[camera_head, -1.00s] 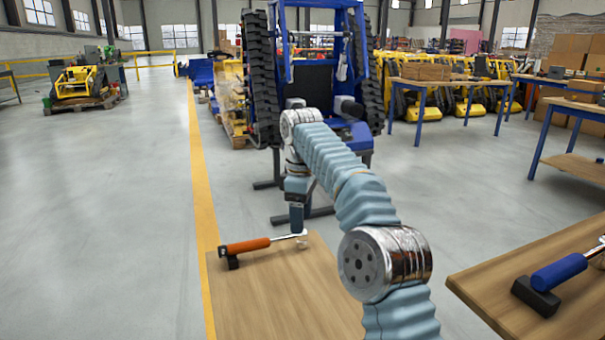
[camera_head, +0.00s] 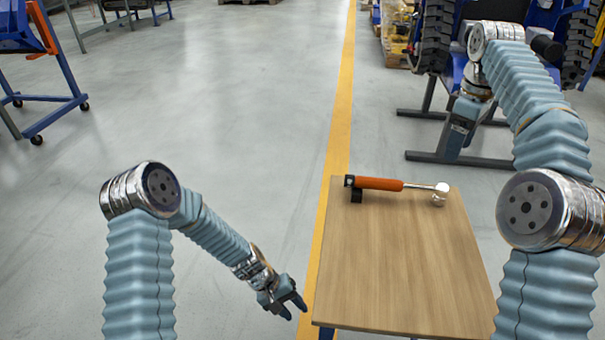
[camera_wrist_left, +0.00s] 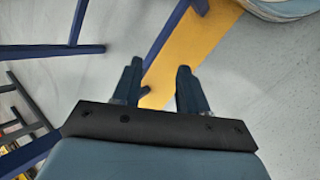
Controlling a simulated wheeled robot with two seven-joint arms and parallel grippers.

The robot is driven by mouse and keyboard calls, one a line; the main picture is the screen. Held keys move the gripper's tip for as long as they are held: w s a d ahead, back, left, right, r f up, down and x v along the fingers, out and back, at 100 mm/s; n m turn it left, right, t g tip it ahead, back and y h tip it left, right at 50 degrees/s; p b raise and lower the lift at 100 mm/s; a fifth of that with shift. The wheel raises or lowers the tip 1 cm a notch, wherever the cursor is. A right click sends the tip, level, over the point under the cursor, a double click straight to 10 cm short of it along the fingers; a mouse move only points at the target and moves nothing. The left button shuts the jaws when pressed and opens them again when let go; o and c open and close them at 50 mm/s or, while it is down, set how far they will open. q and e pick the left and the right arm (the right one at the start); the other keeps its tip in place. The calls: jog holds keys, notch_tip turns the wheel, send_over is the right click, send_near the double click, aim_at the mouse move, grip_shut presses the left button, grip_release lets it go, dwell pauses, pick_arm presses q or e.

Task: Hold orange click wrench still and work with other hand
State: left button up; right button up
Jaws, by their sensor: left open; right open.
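The click wrench (camera_head: 380,184) has an orange handle and a silver head. It lies across the far end of a small wooden table (camera_head: 395,270), handle to the left, head to the right, raised on a small black support at the handle end. My left gripper (camera_head: 294,304) is open and empty, left of the table's near left edge and well short of the wrench. Its two fingers also show apart in the left wrist view (camera_wrist_left: 160,88). My right gripper (camera_head: 454,142) is open, beyond the table's far edge, behind the wrench and apart from it.
A blue machine frame with black tracks (camera_head: 434,40) stands behind the table. A yellow floor line (camera_head: 340,110) runs along the table's left side. A blue wheeled stand (camera_head: 50,90) is at the far left. The floor between is clear.

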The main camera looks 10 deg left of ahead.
aim_at(443, 187)
pick_arm(q)
jog(key=w+d+r+h, duration=0.2)
jog(key=w+r+h, duration=0.4)
jog(key=w+r, duration=0.7)
jog(key=w+a+r+m+h, duration=0.1)
jog(key=w+r+h, duration=0.1)
jog(key=r, duration=0.7)
jog(key=w+a+r+m+t+h, duration=0.1)
jog(key=w+a+r+h, duration=0.1)
jog(key=r, duration=0.7)
jog(key=shift+w+h, duration=0.7)
jog(key=shift+w, duration=0.15)
pick_arm(e)
notch_tip(443, 187, down, 14)
jog(key=shift+r, duration=0.1)
pick_arm(q)
jog(key=shift+a, duration=0.1)
